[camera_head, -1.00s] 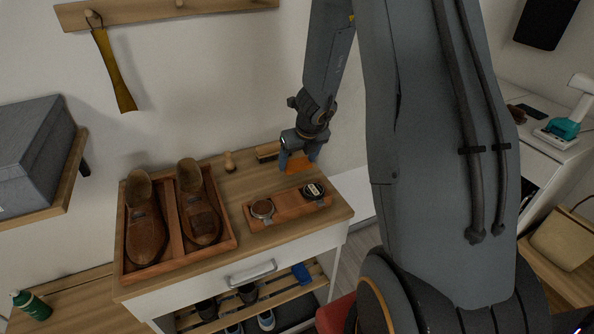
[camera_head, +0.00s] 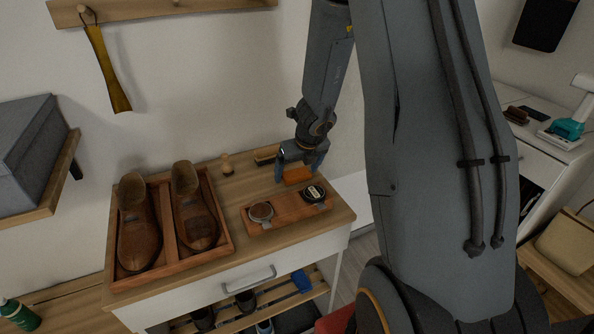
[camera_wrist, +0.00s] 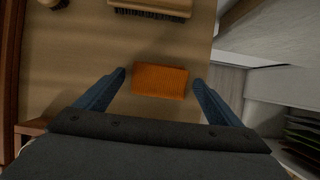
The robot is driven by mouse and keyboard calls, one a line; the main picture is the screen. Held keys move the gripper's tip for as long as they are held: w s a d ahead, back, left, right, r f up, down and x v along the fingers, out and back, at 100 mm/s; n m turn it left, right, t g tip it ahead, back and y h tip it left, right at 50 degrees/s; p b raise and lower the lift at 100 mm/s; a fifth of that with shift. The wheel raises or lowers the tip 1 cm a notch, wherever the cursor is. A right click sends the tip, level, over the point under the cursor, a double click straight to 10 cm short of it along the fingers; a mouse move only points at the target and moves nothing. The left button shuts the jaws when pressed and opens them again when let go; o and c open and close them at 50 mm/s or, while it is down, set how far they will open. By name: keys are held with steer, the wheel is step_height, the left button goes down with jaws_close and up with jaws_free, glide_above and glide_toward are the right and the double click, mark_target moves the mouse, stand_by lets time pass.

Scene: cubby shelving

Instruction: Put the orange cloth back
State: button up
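The orange cloth (camera_head: 297,176) is a small folded rectangle on the wooden top of the white cabinet (camera_head: 243,190), behind the tray with the round tins. My gripper (camera_head: 300,166) is over it, fingers pointing down. In the wrist view, the cloth (camera_wrist: 160,82) lies between the two blue fingers of my gripper (camera_wrist: 159,78), with a gap on each side. The gripper is open and holds nothing.
A brush (camera_wrist: 152,8) lies just beyond the cloth, with a small wooden-handled brush (camera_head: 226,164) farther left. A wooden tray (camera_head: 290,211) holds two round tins. A tray (camera_head: 168,267) with brown shoes stands left. The cabinet's right edge is close to the cloth.

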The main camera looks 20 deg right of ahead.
steer(key=p+v, duration=0.7)
steer(key=v, duration=0.4)
steer(key=s+a+r+m, duration=0.3)
steer(key=s+m, duration=0.3)
steer(key=m, duration=0.6)
steer(key=s+a+r+m+g, duration=0.1)
steer(key=s+a+r+m, duration=0.2)
steer(key=m, duration=0.9)
steer(key=s+a+r+m+g, duration=0.1)
steer(key=s+a+r+m, duration=0.2)
steer(key=m, duration=0.9)
steer(key=s+a+p, duration=0.1)
steer(key=s+a, duration=0.2)
steer(key=s, duration=0.2)
steer(key=shift+s, duration=0.3)
steer(key=shift+f, duration=0.1)
